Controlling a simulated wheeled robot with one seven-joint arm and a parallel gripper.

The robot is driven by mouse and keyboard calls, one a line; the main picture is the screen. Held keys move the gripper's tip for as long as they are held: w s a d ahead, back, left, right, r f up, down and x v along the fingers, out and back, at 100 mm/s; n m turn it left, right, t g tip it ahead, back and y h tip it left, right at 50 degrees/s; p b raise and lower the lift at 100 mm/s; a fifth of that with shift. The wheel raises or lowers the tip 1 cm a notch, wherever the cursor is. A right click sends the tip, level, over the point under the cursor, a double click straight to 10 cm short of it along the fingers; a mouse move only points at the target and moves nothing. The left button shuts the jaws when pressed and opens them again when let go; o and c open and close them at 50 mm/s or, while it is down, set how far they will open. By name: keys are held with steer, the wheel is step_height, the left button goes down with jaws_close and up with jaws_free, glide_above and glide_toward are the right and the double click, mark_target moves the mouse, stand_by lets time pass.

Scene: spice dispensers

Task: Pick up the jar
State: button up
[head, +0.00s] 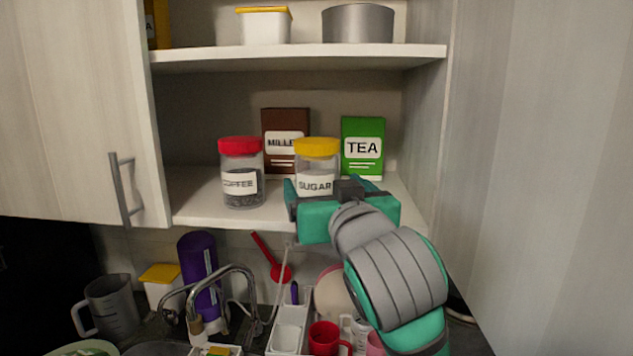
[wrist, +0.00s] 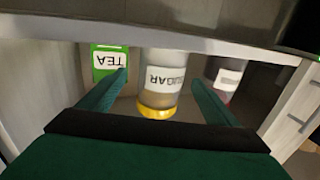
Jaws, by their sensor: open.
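The sugar jar (head: 317,165) is clear with a yellow lid and a white SUGAR label. It stands upright on the lower cupboard shelf. In the wrist view the sugar jar (wrist: 161,82) appears upside down, between my two fingers. The coffee jar (head: 241,172), with a red lid, stands to its left on the same shelf; part of it shows in the wrist view (wrist: 224,78). My gripper (head: 330,186) is open at the shelf front, right before the sugar jar, with its fingers (wrist: 160,92) on either side. I cannot tell whether they touch it.
A green tea box (head: 362,146) and a brown box (head: 286,139) stand behind the jars. The shelf edge (head: 290,222) runs below my gripper. An upper shelf (head: 300,54) is above. The cupboard door (head: 75,115) is open at left. The sink area below is cluttered.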

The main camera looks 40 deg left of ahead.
mark_target(322, 187)
steer(key=x, duration=0.4)
steer(key=shift+f, duration=0.2)
steer(key=shift+w+a, duration=0.4)
steer(key=shift+a, duration=0.2)
steer(key=c, duration=1.5)
steer(key=shift+s+r, duration=0.1)
steer(key=shift+c, duration=1)
steer(key=shift+r, duration=0.1)
